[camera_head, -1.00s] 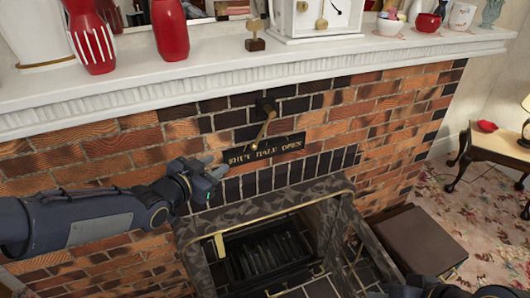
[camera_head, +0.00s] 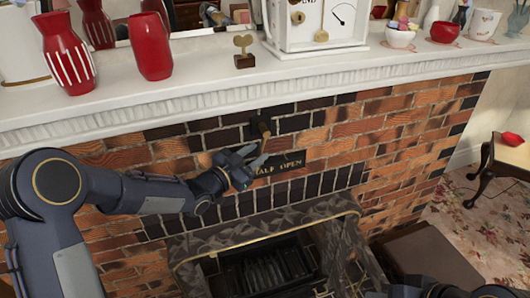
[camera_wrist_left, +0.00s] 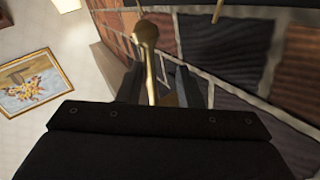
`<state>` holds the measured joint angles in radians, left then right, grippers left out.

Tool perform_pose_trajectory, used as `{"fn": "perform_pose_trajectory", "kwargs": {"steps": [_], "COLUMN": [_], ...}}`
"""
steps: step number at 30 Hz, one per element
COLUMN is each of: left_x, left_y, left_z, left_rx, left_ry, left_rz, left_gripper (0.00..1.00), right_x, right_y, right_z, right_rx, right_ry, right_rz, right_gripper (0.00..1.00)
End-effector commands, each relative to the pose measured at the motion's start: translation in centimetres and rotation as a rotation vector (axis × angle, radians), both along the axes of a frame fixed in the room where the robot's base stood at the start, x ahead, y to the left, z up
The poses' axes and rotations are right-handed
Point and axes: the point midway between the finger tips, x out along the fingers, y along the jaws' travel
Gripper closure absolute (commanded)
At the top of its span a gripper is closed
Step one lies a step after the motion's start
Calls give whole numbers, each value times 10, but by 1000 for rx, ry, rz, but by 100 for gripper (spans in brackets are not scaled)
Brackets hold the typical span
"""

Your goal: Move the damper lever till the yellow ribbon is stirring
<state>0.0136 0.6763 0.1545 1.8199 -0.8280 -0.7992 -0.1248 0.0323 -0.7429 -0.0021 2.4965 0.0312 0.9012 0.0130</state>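The brass damper lever (camera_head: 264,126) comes out of a dark mount on the brick chimney breast, above a dark plate (camera_head: 289,165) on which "HALF OPEN" can be read. My left gripper (camera_head: 248,166) is at the lever's lower end and covers the plate's left part. In the left wrist view, the lever's round knob and shaft (camera_wrist_left: 147,38) run between the two separated fingers (camera_wrist_left: 158,88). The gripper looks open around the lever; contact cannot be told. I cannot clearly make out the yellow ribbon. My right gripper does not show; only dark arm parts are at the bottom right.
The white mantel (camera_head: 190,95) stands out above the lever, with red vases (camera_head: 150,46), a small wooden piece (camera_head: 244,52) and a white clock-like case (camera_head: 318,25) on it. The patterned fireplace surround (camera_head: 265,232) and dark grate (camera_head: 265,270) are below. A side table (camera_head: 510,158) is at the right.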

Motion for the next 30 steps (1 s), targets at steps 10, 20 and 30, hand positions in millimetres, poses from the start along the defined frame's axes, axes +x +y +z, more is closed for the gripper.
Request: {"fn": "perform_pose_trajectory", "kwargs": {"steps": [10,20,30], "left_x": [-1,0,3], "left_y": [-1,0,0], "left_z": [-1,-1,-10], "left_rx": [1,2,-46], "left_ry": [1,1,-20], "left_rz": [-3,1,7], "left_gripper": [84,100,100], "right_x": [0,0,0], "right_y": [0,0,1], "right_z": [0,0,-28], "right_rx": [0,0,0], "right_ry": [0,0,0], "right_rz": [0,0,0], "right_gripper": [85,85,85]}}
